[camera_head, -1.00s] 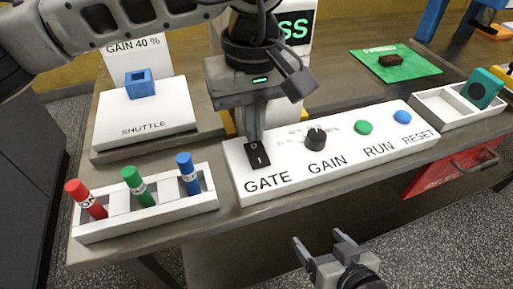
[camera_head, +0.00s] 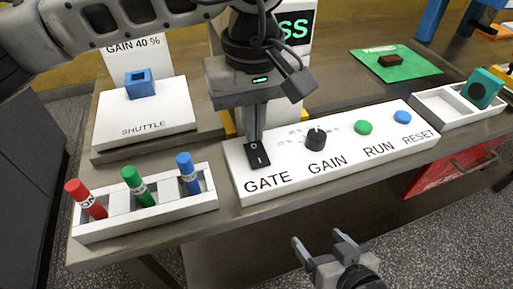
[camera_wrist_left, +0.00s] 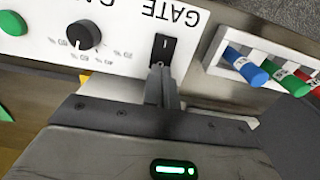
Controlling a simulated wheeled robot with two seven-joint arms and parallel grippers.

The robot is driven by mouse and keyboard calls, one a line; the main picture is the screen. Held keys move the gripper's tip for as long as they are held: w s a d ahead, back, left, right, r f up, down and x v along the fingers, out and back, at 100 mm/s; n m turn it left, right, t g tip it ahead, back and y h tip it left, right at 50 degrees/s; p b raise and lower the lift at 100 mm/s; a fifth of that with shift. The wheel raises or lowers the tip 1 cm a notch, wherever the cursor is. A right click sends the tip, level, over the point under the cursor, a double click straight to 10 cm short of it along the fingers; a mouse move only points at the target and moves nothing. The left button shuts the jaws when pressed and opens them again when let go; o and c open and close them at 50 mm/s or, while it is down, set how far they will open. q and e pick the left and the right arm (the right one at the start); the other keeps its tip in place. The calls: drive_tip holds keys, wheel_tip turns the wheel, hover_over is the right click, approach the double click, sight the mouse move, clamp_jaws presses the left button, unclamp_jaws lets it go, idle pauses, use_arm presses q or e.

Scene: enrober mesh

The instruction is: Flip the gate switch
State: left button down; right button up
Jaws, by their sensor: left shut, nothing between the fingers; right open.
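The gate switch (camera_head: 258,157) is a black rocker with white marks on the white control panel (camera_head: 228,160), above the word GATE. My left gripper (camera_head: 255,139) is shut and empty, pointing down with its fingertips at the far edge of the switch. In the left wrist view the closed fingertips (camera_wrist_left: 160,68) meet the edge of the switch (camera_wrist_left: 163,48); I cannot tell whether they press on it. My right gripper (camera_head: 326,246) is open and empty, in front of the table, well away from the panel.
The panel also bears a black GAIN knob (camera_head: 316,139), a green RUN button (camera_head: 363,128) and a blue RESET button (camera_head: 402,117). A white tray (camera_head: 148,224) with red, green and blue cylinders stands left of it. The white SHUTTLE block (camera_head: 155,118) is behind.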

sight(254, 146)
use_arm(q)
drive_tip(key=shift+f+b, duration=0.9)
drive_tip(key=shift+f, duration=0.05)
idle(0.4)
drive_tip(key=shift+r, duration=0.1)
drive_tip(key=shift+r+p, duration=1.95)
drive_tip(key=shift+r, duration=1.5)
